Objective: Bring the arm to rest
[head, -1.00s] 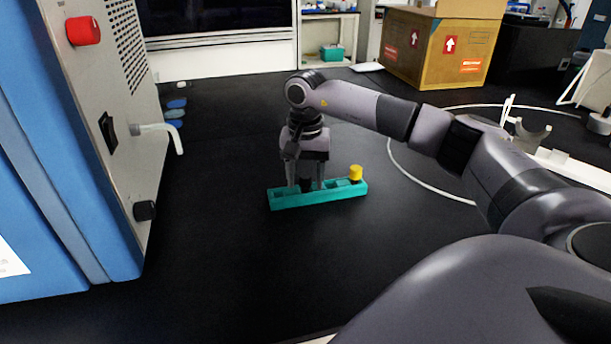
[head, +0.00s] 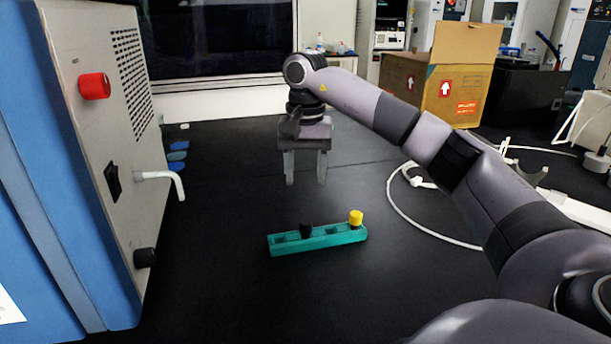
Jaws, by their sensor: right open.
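My right arm comes in from the right. Its gripper (head: 305,177) points down, open and empty, in the air above and behind a teal rack (head: 319,241). A clear gap shows between the fingertips and the rack. The rack lies on the black bench and holds a black-capped piece (head: 306,230) near its middle and a yellow-capped piece (head: 356,217) at its right end. My left gripper does not show.
A blue and grey machine (head: 75,170) with a red knob (head: 95,86) and a white bent spout (head: 165,181) stands at the left. A cardboard box (head: 440,85) is at the back right. A white cable (head: 420,228) curves right of the rack. The bench's front middle is clear.

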